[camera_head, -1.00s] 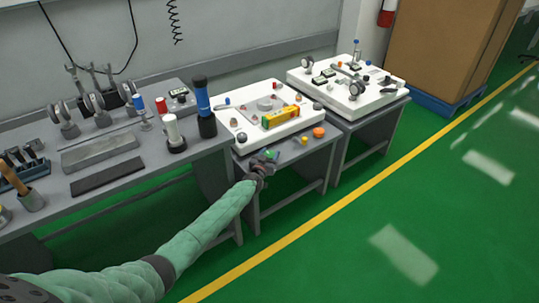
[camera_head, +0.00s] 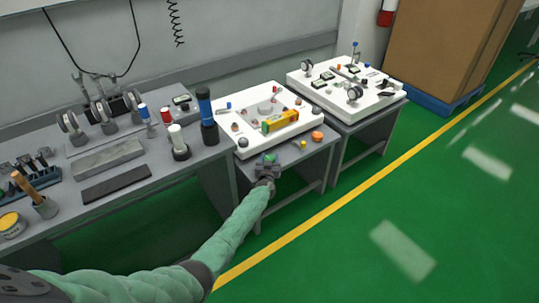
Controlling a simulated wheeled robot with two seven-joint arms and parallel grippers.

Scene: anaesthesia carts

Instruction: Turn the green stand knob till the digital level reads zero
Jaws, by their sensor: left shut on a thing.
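The green stand knob (camera_head: 269,158) is at the front edge of the middle stand, below its white plate (camera_head: 238,149). My left gripper (camera_head: 267,165) is at the knob and shut on it; the fingers hide part of the knob. The yellow-orange digital level (camera_head: 280,121) lies on the white plate, with a green end at its left. Its reading is too small to make out. My right gripper is not in view.
An orange knob (camera_head: 318,136) and a small yellow part (camera_head: 303,145) are right of my gripper. A grey bench (camera_head: 150,190) with tools and dark bottles stands left. Another white plate (camera_head: 375,107) with instruments stands right. The green floor in front is clear.

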